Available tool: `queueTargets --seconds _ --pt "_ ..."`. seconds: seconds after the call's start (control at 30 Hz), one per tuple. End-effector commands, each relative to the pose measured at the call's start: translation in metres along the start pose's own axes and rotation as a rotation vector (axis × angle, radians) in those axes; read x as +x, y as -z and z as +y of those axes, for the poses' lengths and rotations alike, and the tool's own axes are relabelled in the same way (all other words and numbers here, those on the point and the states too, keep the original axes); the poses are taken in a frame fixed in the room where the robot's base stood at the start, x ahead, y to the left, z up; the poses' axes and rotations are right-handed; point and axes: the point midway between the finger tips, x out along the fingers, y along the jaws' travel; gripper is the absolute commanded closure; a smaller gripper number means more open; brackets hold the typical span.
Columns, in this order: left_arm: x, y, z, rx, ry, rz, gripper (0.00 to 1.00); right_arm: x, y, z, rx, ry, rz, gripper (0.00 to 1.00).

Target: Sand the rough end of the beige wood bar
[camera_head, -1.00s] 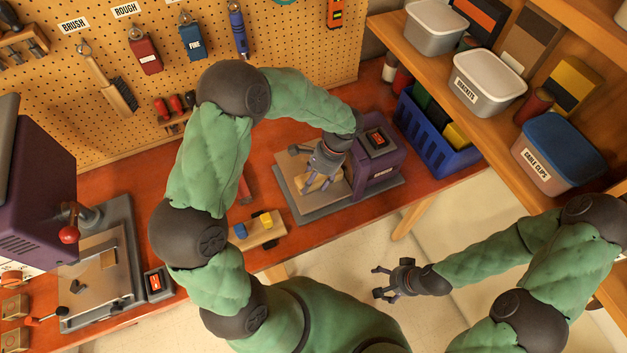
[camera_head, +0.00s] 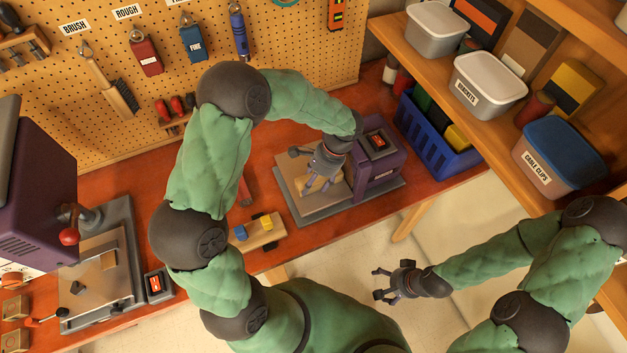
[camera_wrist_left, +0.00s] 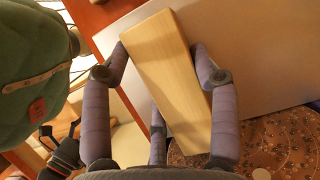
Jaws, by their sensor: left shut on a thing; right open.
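The beige wood bar (camera_wrist_left: 170,75) is between the fingers of my left gripper (camera_wrist_left: 165,70), which is shut on it. In the head view, my left gripper (camera_head: 318,185) is over the grey plate (camera_head: 290,190) of the purple sander (camera_head: 380,165), and part of the bar (camera_head: 338,190) shows beneath its fingers. In the left wrist view, a brown speckled round surface (camera_wrist_left: 285,140) lies beside the bar's lower end; whether they touch cannot be told. My right gripper (camera_head: 380,284) is open and empty, over the floor in front of the bench.
A small wood block with blue and yellow pieces (camera_head: 258,232) sits left of the sander. A blue crate (camera_head: 430,140) stands to its right. A purple machine with a red-knobbed lever (camera_head: 35,190) is at the left. Shelves with bins (camera_head: 560,155) are at the right.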

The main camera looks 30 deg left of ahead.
Motion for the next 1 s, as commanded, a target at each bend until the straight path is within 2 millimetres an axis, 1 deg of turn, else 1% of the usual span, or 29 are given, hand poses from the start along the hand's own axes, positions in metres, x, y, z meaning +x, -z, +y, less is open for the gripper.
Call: queueTargets --seconds 0.3,0.67,1.0 --pt "-0.0009 0.0027 0.0042 0.004 0.000 0.001 0.79 -0.0006 0.0000 -0.0002 0.000 0.000 0.000 0.16" --pt "-0.0004 0.0009 0.0081 0.004 0.000 0.001 0.79 -0.0015 0.0000 -0.0005 0.000 0.000 0.000 0.16" --pt "-0.0003 0.0011 0.0047 0.002 0.000 0.001 0.79 -0.0016 -0.0001 -0.0006 0.000 0.000 0.000 0.16"
